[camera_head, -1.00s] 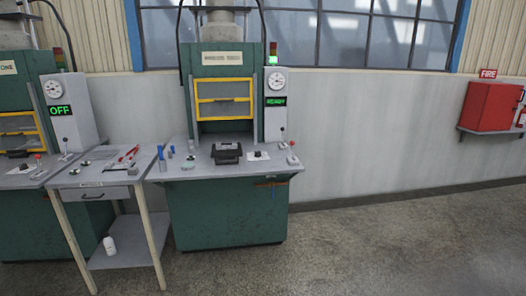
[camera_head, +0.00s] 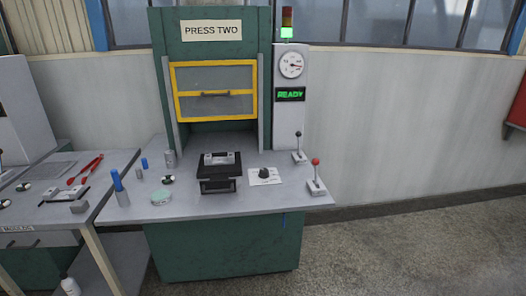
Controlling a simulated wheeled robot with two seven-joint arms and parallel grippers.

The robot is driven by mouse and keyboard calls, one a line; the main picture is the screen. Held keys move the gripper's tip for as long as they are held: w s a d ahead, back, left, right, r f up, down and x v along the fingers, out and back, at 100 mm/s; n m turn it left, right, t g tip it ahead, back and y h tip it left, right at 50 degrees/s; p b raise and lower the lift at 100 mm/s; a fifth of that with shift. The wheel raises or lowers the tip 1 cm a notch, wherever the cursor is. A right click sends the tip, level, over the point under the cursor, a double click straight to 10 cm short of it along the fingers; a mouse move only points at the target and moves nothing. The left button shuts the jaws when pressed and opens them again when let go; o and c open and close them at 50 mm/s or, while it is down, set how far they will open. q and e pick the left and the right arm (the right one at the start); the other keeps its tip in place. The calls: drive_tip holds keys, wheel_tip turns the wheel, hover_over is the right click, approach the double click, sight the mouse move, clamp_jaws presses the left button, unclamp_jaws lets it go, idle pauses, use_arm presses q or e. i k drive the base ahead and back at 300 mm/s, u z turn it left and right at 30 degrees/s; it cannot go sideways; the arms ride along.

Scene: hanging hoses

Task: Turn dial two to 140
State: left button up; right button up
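The press labelled PRESS TWO (camera_head: 212,31) stands ahead with its green base and grey worktop. A black dial knob (camera_head: 264,172) sits on a white plate on the worktop, right of the black mould block (camera_head: 219,171). The plate's markings are too small to read. A round white gauge (camera_head: 291,65) is on the grey panel; its needle is visible but the value is unreadable. The green display (camera_head: 290,94) below it reads READY. Neither of my grippers is in view.
Two levers, one black-knobbed (camera_head: 299,148) and one red-knobbed (camera_head: 316,178), stand right of the dial. Blue-topped bottles (camera_head: 120,188) and a pale green disc (camera_head: 161,198) lie left. A side table (camera_head: 66,215) holds red tongs (camera_head: 85,169). Floor at right is clear.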

sight(264, 173)
drive_tip(key=i, duration=1.35)
drive_tip(key=z, duration=3.2)
drive_tip(key=i, duration=1.7)
drive_tip(key=u, duration=4.7)
drive_tip(key=k, duration=0.2)
drive_tip(key=z, duration=0.4)
